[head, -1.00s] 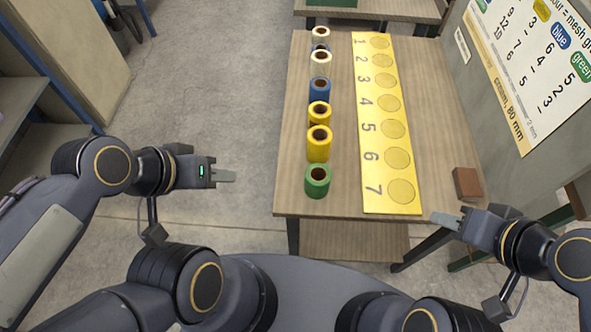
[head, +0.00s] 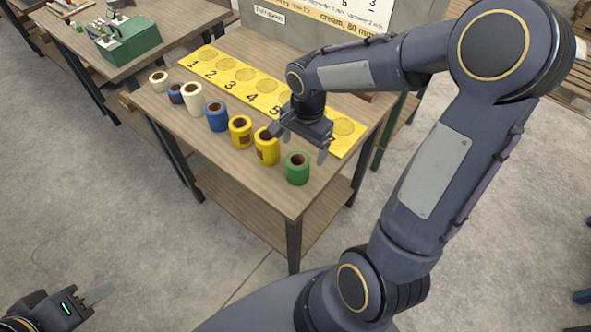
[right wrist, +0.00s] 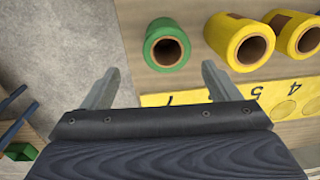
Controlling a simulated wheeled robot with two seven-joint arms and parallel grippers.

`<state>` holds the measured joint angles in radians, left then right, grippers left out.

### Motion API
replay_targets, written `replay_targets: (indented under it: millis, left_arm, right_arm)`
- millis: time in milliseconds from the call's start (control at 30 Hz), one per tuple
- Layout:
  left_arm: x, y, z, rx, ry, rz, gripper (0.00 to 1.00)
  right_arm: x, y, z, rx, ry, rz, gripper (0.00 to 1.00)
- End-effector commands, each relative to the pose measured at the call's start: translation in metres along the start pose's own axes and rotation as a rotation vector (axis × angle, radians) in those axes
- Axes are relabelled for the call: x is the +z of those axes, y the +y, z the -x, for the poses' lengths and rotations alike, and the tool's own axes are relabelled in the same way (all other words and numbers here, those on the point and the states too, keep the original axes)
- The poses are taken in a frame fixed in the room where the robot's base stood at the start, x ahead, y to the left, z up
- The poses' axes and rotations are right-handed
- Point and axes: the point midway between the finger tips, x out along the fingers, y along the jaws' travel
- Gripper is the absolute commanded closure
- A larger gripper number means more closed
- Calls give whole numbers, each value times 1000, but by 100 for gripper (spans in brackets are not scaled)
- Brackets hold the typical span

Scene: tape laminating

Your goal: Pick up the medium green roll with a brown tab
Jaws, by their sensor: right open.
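The green roll (head: 298,174) stands upright near the front corner of the wooden table, at the near end of a row of rolls. No brown tab on it can be made out. My right gripper (head: 296,145) is open and empty above the table, just behind the green roll, over the yellow strip. In the right wrist view, the green roll (right wrist: 167,31) shows beyond and between the two spread fingers (right wrist: 160,75), not touched. My left gripper (head: 98,294) is at the lower left, away from the table; its jaw gap cannot be made out.
A yellow roll (head: 265,153) with a brown patch stands close beside the green one. Another yellow roll (head: 241,132), a blue roll (head: 216,119) and pale rolls continue the row. The numbered yellow strip (head: 223,75) lies behind. The floor at front left is clear.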

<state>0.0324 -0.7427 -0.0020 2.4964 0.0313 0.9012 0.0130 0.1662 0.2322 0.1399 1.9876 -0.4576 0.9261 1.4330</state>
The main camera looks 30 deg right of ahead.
Motion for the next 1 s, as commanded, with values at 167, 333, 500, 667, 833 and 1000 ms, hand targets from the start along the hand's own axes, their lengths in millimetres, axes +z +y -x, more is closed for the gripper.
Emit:
replay_targets:
  millis: [167, 333, 500, 667, 833, 1000]
  left_arm:
    - [1, -1, -2, 0, 0, 0, 64]
    - [1, 0, -1, 0, 0, 0, 64]
    - [-1, 1, 2, 0, 0, 0, 64]
    - [-2, 2, 4, 0, 0, 0, 64]
    - [-2, 2, 4, 0, 0, 0, 64]
    - [-2, 2, 4, 0, 0, 0, 64]
  right_arm:
    - [-5, -13, -26, 42, 6, -102, 17]
    - [-5, -13, -46, 46, 6, -115, 17]
    - [0, -10, -64, 47, 4, -113, 17]
    - [5, -9, -89, 46, 5, -113, 17]
    - [4, -8, -102, 43, 6, -114, 17]
    - [4, -9, -102, 42, 7, -114, 17]
